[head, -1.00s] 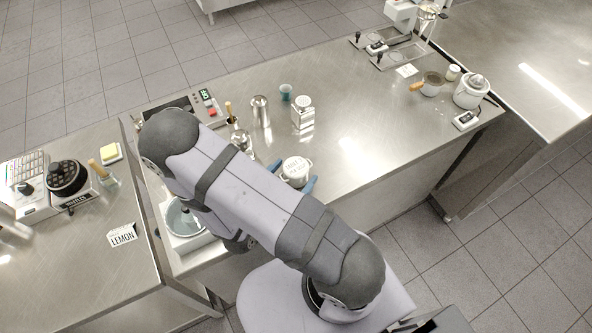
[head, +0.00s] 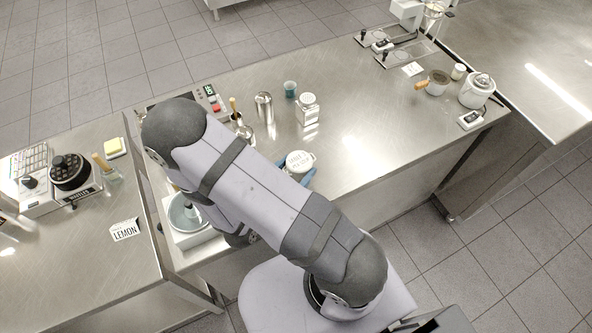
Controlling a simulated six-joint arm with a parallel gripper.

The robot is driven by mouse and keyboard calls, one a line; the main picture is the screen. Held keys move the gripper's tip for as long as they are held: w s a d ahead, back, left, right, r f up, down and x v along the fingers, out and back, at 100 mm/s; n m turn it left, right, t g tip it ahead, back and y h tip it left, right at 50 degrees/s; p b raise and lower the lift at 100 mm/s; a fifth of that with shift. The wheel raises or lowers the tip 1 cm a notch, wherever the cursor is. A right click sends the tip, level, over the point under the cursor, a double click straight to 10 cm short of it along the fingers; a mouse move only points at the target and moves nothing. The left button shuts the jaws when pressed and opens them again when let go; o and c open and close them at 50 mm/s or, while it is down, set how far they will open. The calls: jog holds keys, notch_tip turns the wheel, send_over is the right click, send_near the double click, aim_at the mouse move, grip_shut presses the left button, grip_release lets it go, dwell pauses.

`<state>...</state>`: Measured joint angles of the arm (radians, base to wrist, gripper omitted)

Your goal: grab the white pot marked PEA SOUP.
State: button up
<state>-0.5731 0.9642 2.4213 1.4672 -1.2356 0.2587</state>
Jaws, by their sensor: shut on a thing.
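A white round pot (head: 299,160) with dark lettering on its lid is at the front middle of the steel table (head: 390,135). The lettering is too small to read surely. My gripper (head: 298,169) has its blue fingers against the pot's sides and is shut on it. My arm hides the pot's lower left and part of the fingers. I cannot tell whether the pot's base is clear of the table.
Another white pot (head: 477,90) stands far right beside a small saucepan (head: 437,84). The table right of the held pot is clear.

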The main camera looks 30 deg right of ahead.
aim_at(295, 166)
jog(key=shift+r+p, duration=0.4)
jog(key=shift+r, duration=3.95)
